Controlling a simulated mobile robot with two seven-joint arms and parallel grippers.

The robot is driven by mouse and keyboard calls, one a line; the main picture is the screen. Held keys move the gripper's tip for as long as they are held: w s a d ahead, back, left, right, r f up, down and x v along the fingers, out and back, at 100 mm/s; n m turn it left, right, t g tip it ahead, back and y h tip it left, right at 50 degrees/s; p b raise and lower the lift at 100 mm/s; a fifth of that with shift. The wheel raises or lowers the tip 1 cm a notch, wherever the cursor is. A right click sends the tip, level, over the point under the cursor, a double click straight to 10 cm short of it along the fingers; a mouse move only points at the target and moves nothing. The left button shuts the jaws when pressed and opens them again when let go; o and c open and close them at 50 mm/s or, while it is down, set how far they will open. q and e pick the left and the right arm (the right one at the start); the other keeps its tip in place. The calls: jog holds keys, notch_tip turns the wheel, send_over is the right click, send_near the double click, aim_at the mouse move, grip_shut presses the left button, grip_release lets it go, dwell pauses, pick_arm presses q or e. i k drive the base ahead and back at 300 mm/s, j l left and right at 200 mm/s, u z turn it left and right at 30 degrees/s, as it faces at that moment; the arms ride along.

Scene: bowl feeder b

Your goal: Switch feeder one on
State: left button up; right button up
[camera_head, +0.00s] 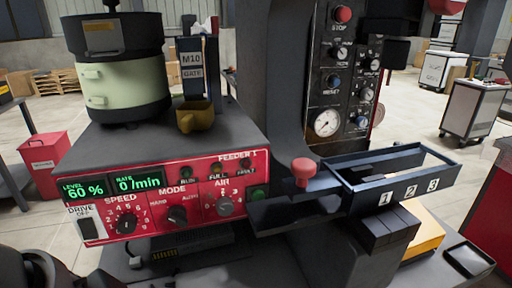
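The red front panel (185,172) labelled FEEDER 1 is at centre left, under the green-banded bowl feeder (122,85). Its green displays read LEVEL 60 % (84,189) and RATE 0/min (138,183). The run, full and fault lamps look dark.
A yellow cup (196,117) stands at the M10 gate. A red mushroom knob (303,168) rises right of the panel, beside a tray frame numbered 1 to 3 (434,185). A black panel (341,75) with gauges stands behind. Space before the switch looks open.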

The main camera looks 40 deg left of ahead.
aim_at(89, 231)
jog(key=k+u, duration=0.1)
jog(key=u, duration=0.35)
jog(key=k+u, duration=0.1)
jog(key=u, duration=0.3)
jog(key=k+j+u, duration=0.1)
jog(key=u, duration=0.35)
jog(key=k+j+u, duration=0.1)
jog(key=u, duration=0.3)
jog(key=i+l+u, duration=0.2)
jog(key=l, duration=0.3)
jog(key=l+u, duration=0.2)
jog(key=l, duration=0.3)
